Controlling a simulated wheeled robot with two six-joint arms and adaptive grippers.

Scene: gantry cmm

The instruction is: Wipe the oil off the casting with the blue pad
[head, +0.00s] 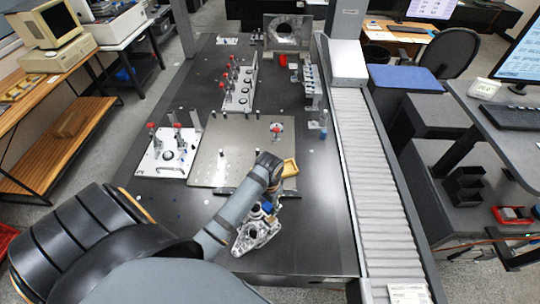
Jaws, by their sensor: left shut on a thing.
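The casting (254,236) is a silvery metal part lying near the front of the dark table. My left arm comes in from the lower left and reaches over it. My left gripper (268,203) points down at the casting's upper end and is shut on the blue pad (267,208). Only a small bit of the blue pad shows. The pad is at or just above the casting; I cannot tell if they touch. Oil on the casting cannot be made out. My right gripper is not in view.
A grey plate (230,145) with posts and a white fixture plate (168,155) with red-topped clamps lie behind. A ribbed rail cover (362,160) runs along the right. The dark table (312,225) is clear right of the casting.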

